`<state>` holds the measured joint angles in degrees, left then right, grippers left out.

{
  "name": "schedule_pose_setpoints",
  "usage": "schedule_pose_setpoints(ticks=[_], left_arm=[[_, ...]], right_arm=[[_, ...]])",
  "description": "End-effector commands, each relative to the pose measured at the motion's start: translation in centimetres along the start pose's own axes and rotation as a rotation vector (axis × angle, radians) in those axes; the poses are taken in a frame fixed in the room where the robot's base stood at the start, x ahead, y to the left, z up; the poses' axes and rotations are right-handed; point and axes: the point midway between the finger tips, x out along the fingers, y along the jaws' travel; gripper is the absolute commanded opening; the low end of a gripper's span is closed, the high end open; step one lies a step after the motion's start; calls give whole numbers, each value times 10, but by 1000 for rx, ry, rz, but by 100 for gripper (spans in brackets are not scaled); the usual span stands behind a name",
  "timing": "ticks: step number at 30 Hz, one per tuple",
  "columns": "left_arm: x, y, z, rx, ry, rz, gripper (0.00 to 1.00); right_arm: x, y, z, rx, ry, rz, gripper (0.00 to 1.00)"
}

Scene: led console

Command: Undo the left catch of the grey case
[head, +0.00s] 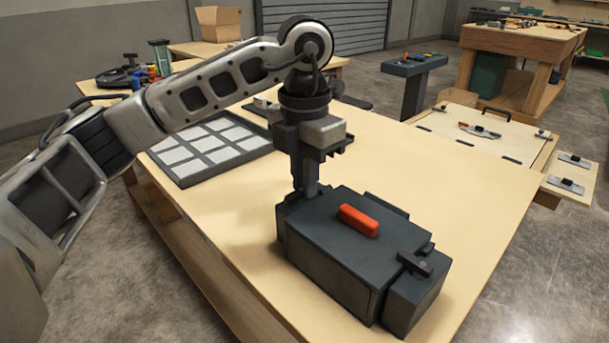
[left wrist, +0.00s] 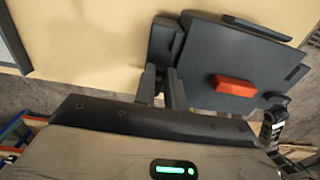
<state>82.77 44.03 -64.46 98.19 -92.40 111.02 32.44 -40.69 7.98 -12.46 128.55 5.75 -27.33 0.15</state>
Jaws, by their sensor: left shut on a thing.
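The dark grey case (head: 330,254) stands on the pale wooden table, lid down, with an orange-red handle (head: 358,220) on top. Its right catch (head: 415,262) is a dark bar at the right end. My left gripper (head: 306,190) points down at the case's left end. Its fingers are shut on the left catch, which they mostly hide. In the left wrist view the fingers (left wrist: 162,78) are close together against the case's left end, and the case (left wrist: 225,50) lies to their right with the handle (left wrist: 233,85). My right gripper is out of view.
A dark tray (head: 225,170) with pale square panels lies behind and left of the case. A pale board (head: 470,150) with small metal fittings is at the table's right. The tabletop (head: 440,200) right of the case is clear.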

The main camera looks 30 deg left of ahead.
Motion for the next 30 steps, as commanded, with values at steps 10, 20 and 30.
schedule_pose_setpoints(ticks=[10, 20, 30], left_arm=[[-1, 0, 0, 0, -3, 1, 34], [-20, 0, 1, -2, -5, 1, 34], [-105, 0, 1, -2, -8, 3, 34]], right_arm=[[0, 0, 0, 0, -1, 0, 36], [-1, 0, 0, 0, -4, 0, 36], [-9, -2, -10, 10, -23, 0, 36]])
